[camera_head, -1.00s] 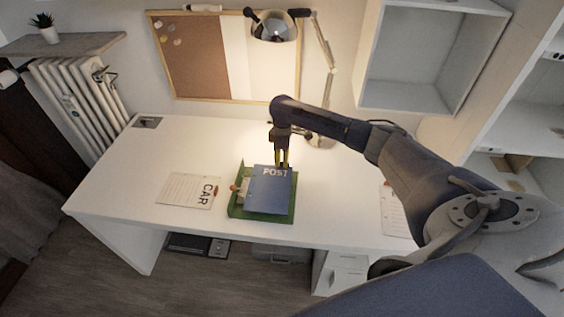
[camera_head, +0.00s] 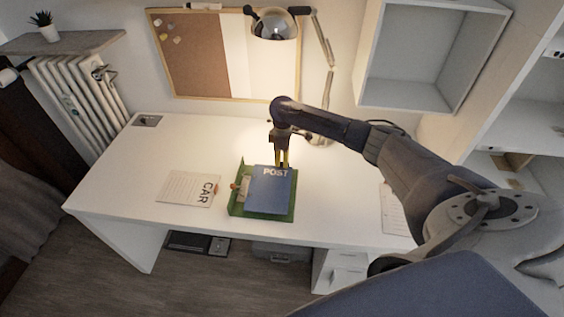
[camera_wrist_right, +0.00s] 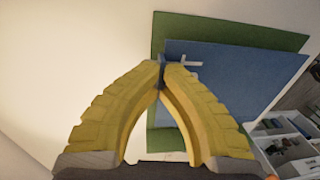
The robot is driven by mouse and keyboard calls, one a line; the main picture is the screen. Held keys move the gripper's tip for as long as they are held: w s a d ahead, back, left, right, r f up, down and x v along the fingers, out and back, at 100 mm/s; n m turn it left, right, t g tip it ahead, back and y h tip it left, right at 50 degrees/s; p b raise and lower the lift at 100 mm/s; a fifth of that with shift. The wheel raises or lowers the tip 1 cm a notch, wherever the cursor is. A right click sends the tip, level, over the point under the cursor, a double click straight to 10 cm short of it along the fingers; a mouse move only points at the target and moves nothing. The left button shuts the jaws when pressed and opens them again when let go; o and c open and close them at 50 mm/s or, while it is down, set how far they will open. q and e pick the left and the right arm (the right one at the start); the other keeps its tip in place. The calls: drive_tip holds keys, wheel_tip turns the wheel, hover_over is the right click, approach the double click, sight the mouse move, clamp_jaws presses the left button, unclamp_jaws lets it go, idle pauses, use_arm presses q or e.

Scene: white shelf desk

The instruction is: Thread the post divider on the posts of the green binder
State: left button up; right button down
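The blue post divider (camera_head: 270,192) lies over the green binder (camera_head: 234,208) on the desk, its POST tab toward the back. Green shows along its left, front and right sides. My right gripper (camera_head: 283,163) is at the tab, pointing down. In the right wrist view its yellow fingertips (camera_wrist_right: 163,68) come together at the edge of the blue divider (camera_wrist_right: 225,75), with the green binder (camera_wrist_right: 215,28) beyond and beneath. The binder's posts are hidden or too small to make out, so I cannot tell whether the divider is around them. My left gripper is not in view.
The CAR divider (camera_head: 188,189) lies flat on the desk, left of the binder. A white sheet (camera_head: 395,210) lies at the right, partly behind my arm. A desk lamp (camera_head: 273,25) stands at the back. The desk's left side is mostly clear.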

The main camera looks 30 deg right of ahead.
drive_tip(key=shift+f, duration=0.6)
idle(0.7)
drive_tip(key=c, duration=2.1)
unclamp_jaws()
drive_tip(key=shift+c, duration=0.2)
drive_tip(key=o, duration=0.6)
drive_tip(key=shift+w+d+r, duration=0.15)
drive_tip(key=shift+r, duration=1.85)
drive_tip(key=shift+w+d+r, duration=0.1)
drive_tip(key=shift+w+r, duration=0.1)
drive_tip(key=shift+r, duration=1.75)
drive_tip(key=shift+w+d+r, duration=0.15)
drive_tip(key=shift+r, duration=1.85)
